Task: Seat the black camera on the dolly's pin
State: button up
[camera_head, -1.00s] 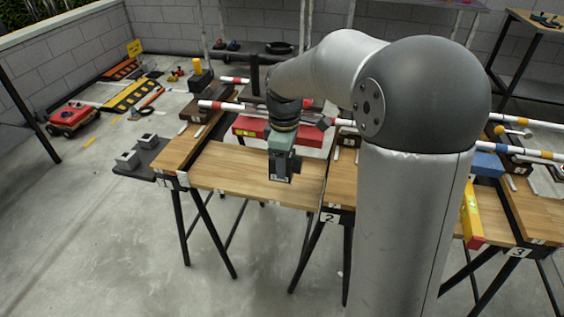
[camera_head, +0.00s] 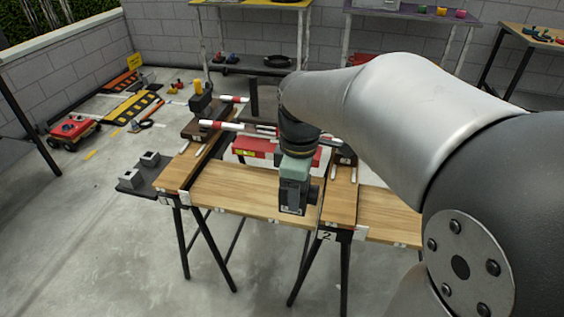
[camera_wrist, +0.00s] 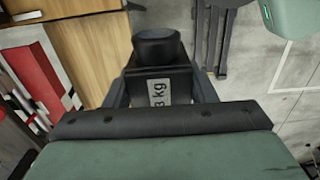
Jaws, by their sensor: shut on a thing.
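The black camera (camera_head: 290,200) hangs below my gripper (camera_head: 293,184) in the head view, above the wooden bench. A dark round part juts from its right side. In the wrist view, my gripper (camera_wrist: 160,88) has its fingers shut on both sides of the black camera (camera_wrist: 157,47). Its round dark end points up the picture, and a white kg label shows between the fingers. The camera is apart from the bench top. A dark upright post (camera_head: 254,95) stands behind the bench; I cannot tell whether it belongs to the dolly. The pin is not clearly visible.
The wooden bench (camera_head: 235,190) stands on black trestles. Red-and-white poles (camera_head: 222,125) and a red case (camera_head: 250,148) lie behind it. A grey plate with two blocks (camera_head: 133,180) is at the left end. My arm covers the right side.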

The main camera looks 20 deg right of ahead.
jog(key=shift+r+p, duration=2.25)
jog(key=shift+r, duration=0.55)
